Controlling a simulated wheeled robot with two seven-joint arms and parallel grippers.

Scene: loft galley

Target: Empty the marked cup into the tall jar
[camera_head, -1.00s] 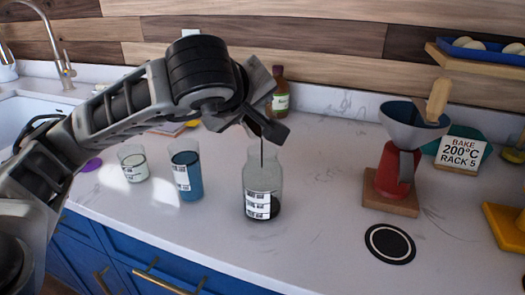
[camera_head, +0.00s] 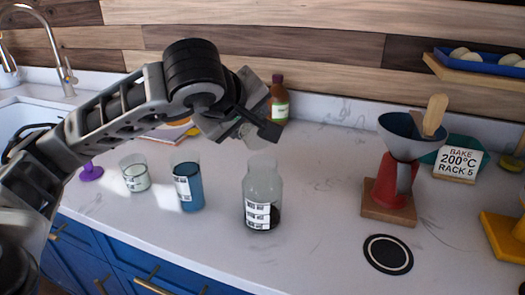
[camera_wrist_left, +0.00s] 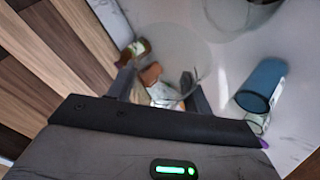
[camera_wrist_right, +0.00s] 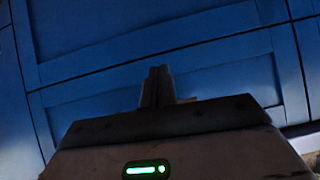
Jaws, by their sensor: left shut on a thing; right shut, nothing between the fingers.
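My left gripper (camera_head: 262,124) is shut on a clear cup (camera_head: 255,137), tilted above and slightly left of the tall jar. The cup's rim shows large in the left wrist view (camera_wrist_left: 172,27); it looks nearly empty, though its inside is hard to read. The tall jar (camera_head: 264,185) is clear glass, upright on the counter, with white labels and dark contents at the bottom. No stream shows between cup and jar. Whether the held cup bears a mark is unclear. My right gripper (camera_wrist_right: 157,75) is shut and empty before blue cabinet fronts, outside the head view.
A blue-filled glass (camera_head: 187,187) and a pale-filled glass (camera_head: 134,177) stand left of the jar. A brown bottle (camera_head: 279,100) is behind. A funnel on a red stand (camera_head: 393,180), a black round coaster (camera_head: 388,254) and a sign (camera_head: 459,162) are right.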

